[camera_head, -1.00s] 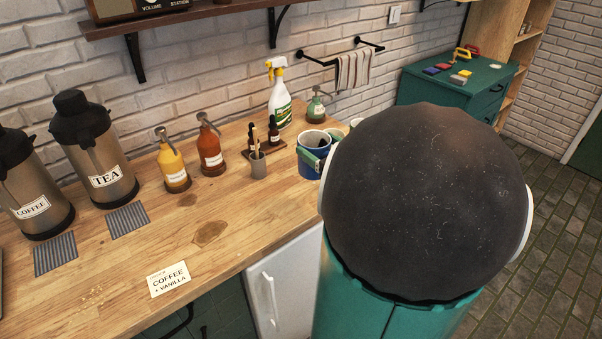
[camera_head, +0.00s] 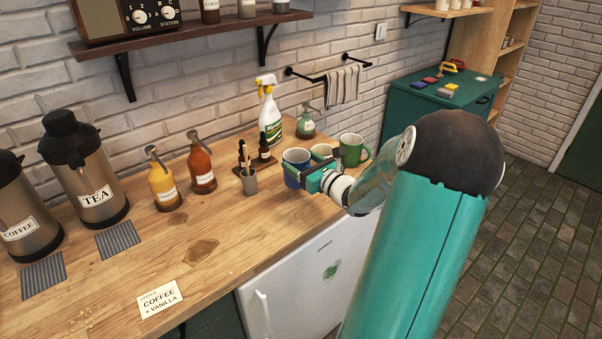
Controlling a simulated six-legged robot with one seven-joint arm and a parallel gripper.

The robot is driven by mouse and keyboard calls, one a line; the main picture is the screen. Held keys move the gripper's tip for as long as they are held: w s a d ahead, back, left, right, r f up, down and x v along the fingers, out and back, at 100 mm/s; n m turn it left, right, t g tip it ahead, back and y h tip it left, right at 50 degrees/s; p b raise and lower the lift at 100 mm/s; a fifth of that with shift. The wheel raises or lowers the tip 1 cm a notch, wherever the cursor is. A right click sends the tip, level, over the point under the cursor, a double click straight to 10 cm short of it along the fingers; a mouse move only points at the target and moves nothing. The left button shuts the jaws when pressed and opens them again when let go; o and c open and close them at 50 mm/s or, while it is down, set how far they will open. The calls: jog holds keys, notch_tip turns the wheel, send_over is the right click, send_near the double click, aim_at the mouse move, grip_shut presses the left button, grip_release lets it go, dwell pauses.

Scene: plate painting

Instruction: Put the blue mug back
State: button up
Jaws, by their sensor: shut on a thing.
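The blue mug (camera_head: 293,158) is upright at the right end of the wooden counter (camera_head: 237,218), its white inside showing from above. My gripper (camera_head: 305,178) is at the near side of the blue mug and is shut on it. The fingers hide part of the mug's front. Whether the mug's base touches the counter cannot be told.
A green pump bottle (camera_head: 306,124), a spray bottle (camera_head: 270,115) and a small grey cup (camera_head: 249,183) with sticks stand close by. Yellow (camera_head: 163,186) and red (camera_head: 201,170) syrup bottles are further left.

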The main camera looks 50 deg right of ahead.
aim_at(290, 181)
jog(key=shift+w+d+f, duration=0.4)
jog(key=shift+w+f, duration=0.15)
jog(key=shift+f, duration=1.8)
jog(key=shift+f, duration=0.15)
jog(key=o, duration=1.4)
jog(key=shift+c, duration=0.2)
